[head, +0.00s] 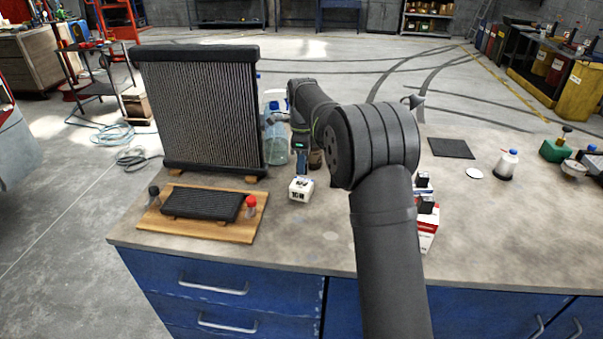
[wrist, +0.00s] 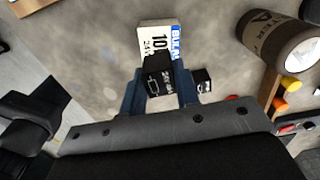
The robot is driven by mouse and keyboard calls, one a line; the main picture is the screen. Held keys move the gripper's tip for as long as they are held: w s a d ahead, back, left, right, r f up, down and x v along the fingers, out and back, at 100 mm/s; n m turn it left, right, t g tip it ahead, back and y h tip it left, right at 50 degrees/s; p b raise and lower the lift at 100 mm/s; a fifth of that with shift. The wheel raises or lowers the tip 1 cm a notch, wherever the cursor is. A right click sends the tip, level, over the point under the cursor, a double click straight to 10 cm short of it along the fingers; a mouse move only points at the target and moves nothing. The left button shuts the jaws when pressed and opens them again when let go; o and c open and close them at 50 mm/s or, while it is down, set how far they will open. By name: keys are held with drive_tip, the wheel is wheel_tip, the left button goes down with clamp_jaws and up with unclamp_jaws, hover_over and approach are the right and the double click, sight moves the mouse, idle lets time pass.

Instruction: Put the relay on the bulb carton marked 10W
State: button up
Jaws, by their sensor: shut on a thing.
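In the wrist view, the relay (wrist: 160,78), a small black block with white print, is between the blue fingers of my gripper (wrist: 160,92), which is shut on it. The bulb carton marked 10W (wrist: 154,36), white with a blue side, lies just beyond the relay, and the relay covers its near part. I cannot tell whether they touch. In the head view, my gripper (head: 302,168) is low over a small white carton (head: 301,191), whose print is unreadable there.
Another black block (wrist: 202,82) shows beside the right finger. A brown can (wrist: 278,42) stands to the right. In the head view, a radiator (head: 200,110) stands left, a board (head: 200,231) lies before it, and red-white cartons (head: 428,228) stand behind my arm. The bench front is clear.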

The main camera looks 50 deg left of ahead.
drive_tip(key=shift+s+a+f, duration=0.1)
drive_tip(key=shift+a+f, duration=0.05)
drive_tip(key=shift+f, duration=1.95)
drive_tip(key=shift+f, duration=0.15)
drive_tip(key=o, duration=1)
drive_tip(key=shift+c, duration=0.2)
wheel_tip(320, 180, up, 12)
drive_tip(key=shift+r, duration=0.2)
